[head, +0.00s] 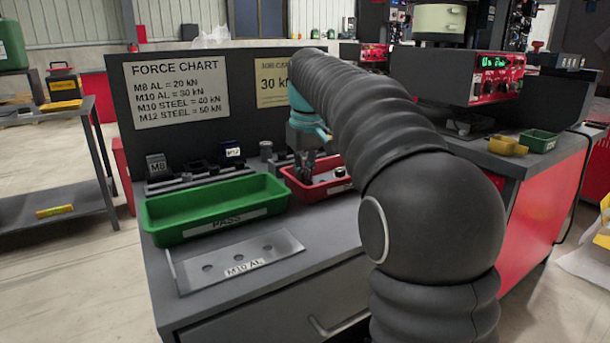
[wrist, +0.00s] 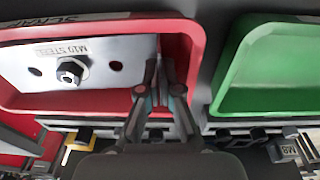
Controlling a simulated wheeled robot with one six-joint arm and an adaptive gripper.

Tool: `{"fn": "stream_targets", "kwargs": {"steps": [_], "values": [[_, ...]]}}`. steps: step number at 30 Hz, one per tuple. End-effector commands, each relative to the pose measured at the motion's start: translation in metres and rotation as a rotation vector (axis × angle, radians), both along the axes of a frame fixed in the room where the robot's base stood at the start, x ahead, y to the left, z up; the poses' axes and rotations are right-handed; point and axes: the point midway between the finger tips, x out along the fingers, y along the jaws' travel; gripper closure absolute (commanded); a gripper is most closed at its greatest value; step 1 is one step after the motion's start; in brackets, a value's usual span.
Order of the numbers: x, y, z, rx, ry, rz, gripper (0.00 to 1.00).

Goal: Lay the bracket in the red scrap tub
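The bracket (wrist: 115,50) is a pale metal plate labelled M10 STEEL, with round holes and a dark bolt in its middle. It lies within the walls of the red scrap tub (wrist: 192,45) in the wrist view; whether it rests on the floor is hard to tell. In the head view the red tub (head: 309,194) stands right of the green tray, and a bit of the bracket (head: 325,178) shows in it. My gripper (wrist: 160,68) points down into the tub, its fingers closed about the bracket's upturned end. In the head view my gripper (head: 304,164) is partly hidden by my arm.
A green PASS tray (head: 215,205) stands beside the tub. Another bracket, labelled M10 AL (head: 240,258), lies on the bench in front of it. Blocks and bolts (head: 157,165) line the back, below the force chart (head: 178,88). A red-fronted instrument (head: 490,88) stands to the right.

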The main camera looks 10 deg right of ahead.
Motion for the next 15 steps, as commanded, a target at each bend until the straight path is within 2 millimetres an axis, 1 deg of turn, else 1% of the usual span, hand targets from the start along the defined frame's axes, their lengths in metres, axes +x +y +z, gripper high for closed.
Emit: {"fn": "stream_targets", "kwargs": {"steps": [2,3,4,5,12,15], "values": [[-0.0001,-0.0004,-0.003,0.0,0.005,-0.001,1.0],[-0.0001,-0.0004,-0.004,0.001,0.008,-0.002,0.95],[-0.0001,-0.0004,-0.004,0.001,0.008,-0.002,0.87],[-0.0001,-0.0004,-0.0039,0.001,0.008,-0.002,0.83],[-0.0001,0.0,-0.0028,0.0,0.005,-0.001,0.83],[-0.0001,0.0002,0.0007,0.0,0.005,0.0,0.83]]}}
